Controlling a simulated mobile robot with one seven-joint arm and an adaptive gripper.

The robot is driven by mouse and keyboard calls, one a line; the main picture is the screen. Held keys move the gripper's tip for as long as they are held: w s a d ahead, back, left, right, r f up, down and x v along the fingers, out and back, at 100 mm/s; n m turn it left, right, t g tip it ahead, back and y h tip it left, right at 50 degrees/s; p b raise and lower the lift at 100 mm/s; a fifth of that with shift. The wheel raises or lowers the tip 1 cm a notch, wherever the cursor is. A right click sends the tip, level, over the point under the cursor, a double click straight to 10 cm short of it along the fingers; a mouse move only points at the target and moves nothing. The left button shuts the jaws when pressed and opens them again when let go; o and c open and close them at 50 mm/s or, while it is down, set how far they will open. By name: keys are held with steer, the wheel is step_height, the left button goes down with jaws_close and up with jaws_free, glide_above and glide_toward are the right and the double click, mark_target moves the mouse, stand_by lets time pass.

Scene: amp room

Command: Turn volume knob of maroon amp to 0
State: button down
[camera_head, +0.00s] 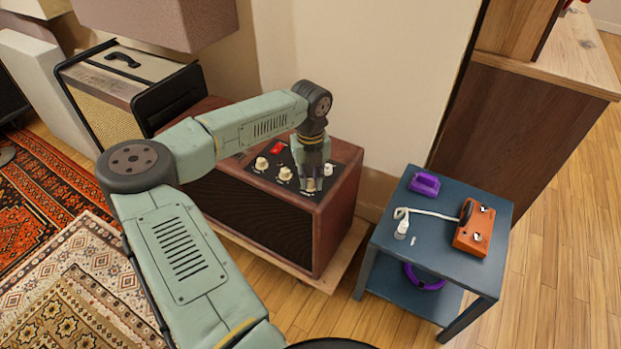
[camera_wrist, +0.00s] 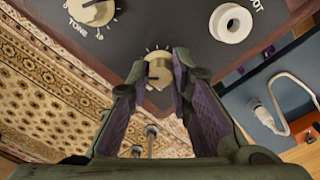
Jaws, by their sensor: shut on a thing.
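The maroon amp (camera_head: 265,215) stands on a low wooden base, with a black control panel on its top. Several cream knobs and a red switch (camera_head: 280,149) are on the panel. My gripper (camera_head: 312,187) points down at the panel's front right corner. In the wrist view, my gripper (camera_wrist: 155,78) is shut on a cream knob (camera_wrist: 158,72), one finger on each side. Tick marks show around this knob, but its name label is not visible. Another cream knob (camera_wrist: 92,10), labelled TONE, is at the top left, apart from my fingers.
A white round fitting (camera_wrist: 232,24) is on the panel near the held knob. A blue side table (camera_head: 430,240) to the right carries an orange device (camera_head: 474,228), a white cable and a purple object (camera_head: 424,183). Another amp (camera_head: 110,95) stands at the back left.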

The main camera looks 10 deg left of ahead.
mark_target(310, 181)
steer(key=c, duration=1.4)
jaws_free()
steer(key=shift+c, duration=0.2)
step_height(310, 181, up, 12)
